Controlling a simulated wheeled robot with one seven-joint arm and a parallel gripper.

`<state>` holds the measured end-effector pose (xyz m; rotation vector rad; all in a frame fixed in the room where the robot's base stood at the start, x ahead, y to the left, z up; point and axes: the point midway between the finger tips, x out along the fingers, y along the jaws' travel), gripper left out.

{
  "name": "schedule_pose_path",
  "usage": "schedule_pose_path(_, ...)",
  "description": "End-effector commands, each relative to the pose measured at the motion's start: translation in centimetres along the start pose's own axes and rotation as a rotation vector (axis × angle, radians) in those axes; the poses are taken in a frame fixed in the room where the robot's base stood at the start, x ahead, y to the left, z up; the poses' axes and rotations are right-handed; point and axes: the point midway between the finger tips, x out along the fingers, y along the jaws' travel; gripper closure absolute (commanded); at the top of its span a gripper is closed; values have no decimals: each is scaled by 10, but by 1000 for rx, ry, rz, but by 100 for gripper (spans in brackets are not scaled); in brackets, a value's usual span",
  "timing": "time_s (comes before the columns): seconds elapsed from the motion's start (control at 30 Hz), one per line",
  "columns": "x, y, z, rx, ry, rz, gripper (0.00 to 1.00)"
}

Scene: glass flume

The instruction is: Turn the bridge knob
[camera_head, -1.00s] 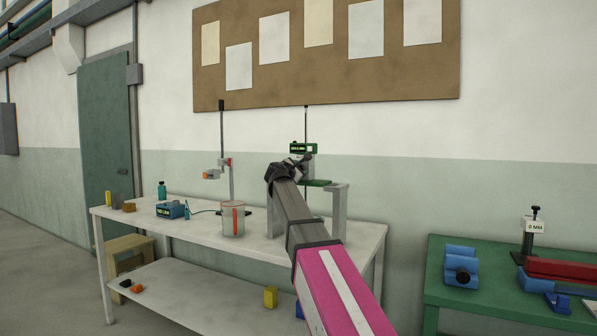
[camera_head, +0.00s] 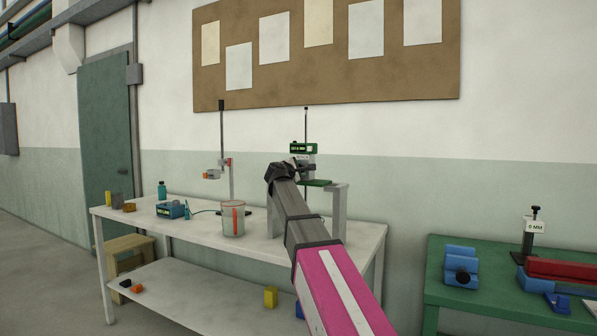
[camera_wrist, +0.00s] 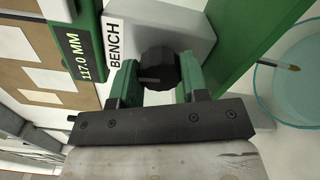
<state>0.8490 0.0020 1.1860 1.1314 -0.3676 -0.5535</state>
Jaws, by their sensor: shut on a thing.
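The black faceted knob (camera_wrist: 160,70) sits on a pale grey block (camera_wrist: 190,30) marked BENCH in the wrist view. My gripper (camera_wrist: 158,77) has its two green fingers on either side of the knob and is shut on it. A dark green display (camera_wrist: 80,50) beside the block reads 117.0 MM. In the head view, the block and its green display (camera_head: 304,148) stand at the bridge, above the green plate (camera_head: 316,183) on a grey frame (camera_head: 338,210). My arm hides the knob there.
The white bench (camera_head: 190,232) carries a pale cylindrical vessel (camera_head: 233,220) with a red mark left of my arm, a blue box (camera_head: 172,210) and a stand with a thin rod (camera_head: 230,180). A green table (camera_head: 480,290) stands at right. A clear round vessel (camera_wrist: 290,80) shows in the wrist view.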

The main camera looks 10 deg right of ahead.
Motion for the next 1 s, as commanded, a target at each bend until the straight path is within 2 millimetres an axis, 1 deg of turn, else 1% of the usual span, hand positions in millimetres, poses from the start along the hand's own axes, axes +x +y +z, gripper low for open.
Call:
schedule_pose_path(0.17, 0, -1, 0, -1, -1, -1, 83)
schedule_pose_path(0.2, 0, -1, 0, -2, -1, -2, 49)
schedule_pose_path(0.23, 0, -1, 0, -2, -1, -2, 39)
schedule_pose_path(0.27, 0, -1, 0, -2, -1, -1, 33)
schedule_pose_path(0.53, -1, 0, 0, -2, 0, -1, 33)
schedule_pose_path(0.67, -9, -1, 0, -2, 0, 0, 33)
schedule_pose_path(0.77, -23, -1, 1, -2, 1, 1, 33)
schedule_pose_path(1.0, -69, -2, 1, -2, 1, 1, 33)
